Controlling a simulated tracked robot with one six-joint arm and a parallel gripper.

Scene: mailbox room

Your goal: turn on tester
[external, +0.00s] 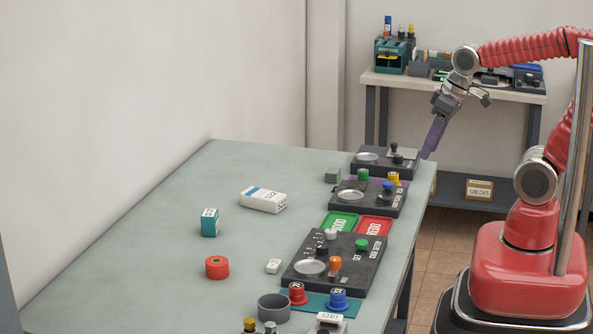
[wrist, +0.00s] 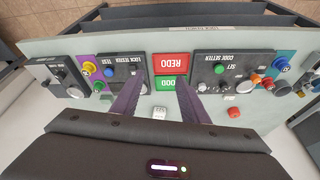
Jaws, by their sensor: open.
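The lock tester, a dark panel (external: 367,198), sits near the right edge of the table; it also shows in the wrist view (wrist: 122,72), left of the red and green plates, with "TEST" lettering. Near its far side are a green knob (external: 362,174), a blue knob (external: 388,186) and a yellow knob (external: 394,177). My gripper (external: 427,154) points down above the table's far right edge in the external view. Its purple fingers (wrist: 157,100) are apart with nothing held; the left one overlaps the tester in the wrist view. Whether the tester is on cannot be told.
A red REDO plate (external: 375,226) and a green GOOD plate (external: 341,221) lie beside the tester. The code setter (external: 333,263) is nearer the camera, and another dark panel (external: 368,157) is beyond. The table's left half holds a white box (external: 263,200) and is mostly clear.

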